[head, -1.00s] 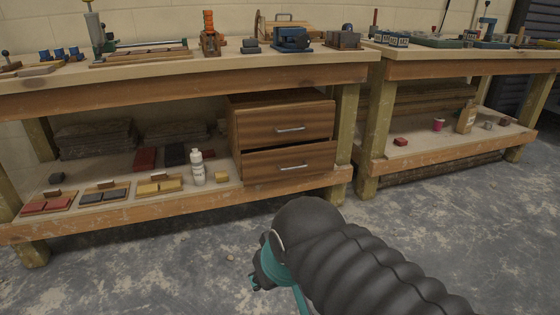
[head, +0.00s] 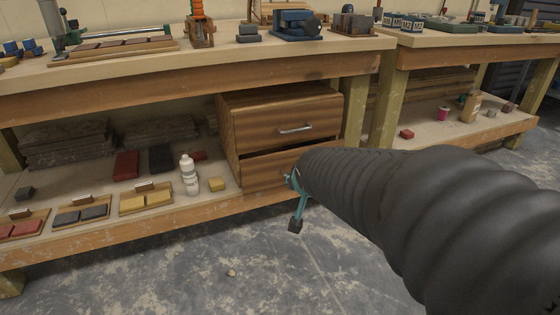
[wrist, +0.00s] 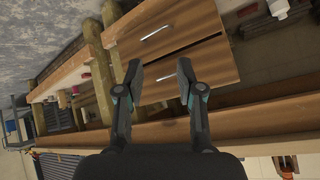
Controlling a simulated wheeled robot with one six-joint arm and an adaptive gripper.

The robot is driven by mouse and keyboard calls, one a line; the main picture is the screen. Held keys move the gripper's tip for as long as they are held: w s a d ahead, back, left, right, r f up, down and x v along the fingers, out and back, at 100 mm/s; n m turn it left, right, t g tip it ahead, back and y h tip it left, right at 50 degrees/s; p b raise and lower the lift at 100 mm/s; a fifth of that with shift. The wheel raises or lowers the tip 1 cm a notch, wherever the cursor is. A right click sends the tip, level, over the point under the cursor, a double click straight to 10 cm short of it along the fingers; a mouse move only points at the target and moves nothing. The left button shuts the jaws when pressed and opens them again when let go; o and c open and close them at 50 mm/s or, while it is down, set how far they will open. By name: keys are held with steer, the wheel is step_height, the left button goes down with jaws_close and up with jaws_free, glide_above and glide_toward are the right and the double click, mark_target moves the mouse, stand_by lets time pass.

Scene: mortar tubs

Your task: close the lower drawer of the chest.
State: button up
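The wooden chest (head: 230,127) stands on the lower shelf of the left workbench. Its upper drawer (head: 290,112) looks flush. Its lower drawer (head: 262,172) stands out a little, with a dark gap above its front; my arm hides its right part and handle in the head view. The wrist view is upside down: the lower drawer (wrist: 185,22) with its handle is above the upper drawer (wrist: 212,67). My gripper (wrist: 159,80) is open and empty, its fingers overlapping the upper drawer front in that view. In the head view my gripper (head: 294,203) is in front of the chest, mostly hidden.
The bench top (head: 180,66) overhangs above.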

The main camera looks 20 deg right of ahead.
steer(key=w+d+f+m+t, duration=0.1)
steer(key=w+d+f+m, duration=0.25)
steer(key=w, duration=0.25)
steer(key=w+d+f+m+t, duration=0.2)
steer(key=w+d+f, duration=0.25)
steer(key=w, duration=0.25)
steer(key=w+d+f+m+t+y, duration=0.1)
steer(key=w+d+f+m+t, duration=0.15)
steer(key=f, duration=0.35)
steer(key=w+d+f+m+t+y, duration=0.1)
steer(key=w+d+f+m+y, duration=0.15)
steer(key=f, duration=0.25)
steer(key=shift+m+h, duration=0.25)
steer(key=shift+h, duration=0.1)
steer(key=x, duration=0.4)
steer(key=b+x, duration=0.1)
steer(key=x, duration=0.4)
steer(key=d+x, duration=0.1)
steer(key=x, duration=0.3)
steer(key=shift+w+r, duration=0.15)
steer(key=shift+w, duration=0.15)
jaws_close()
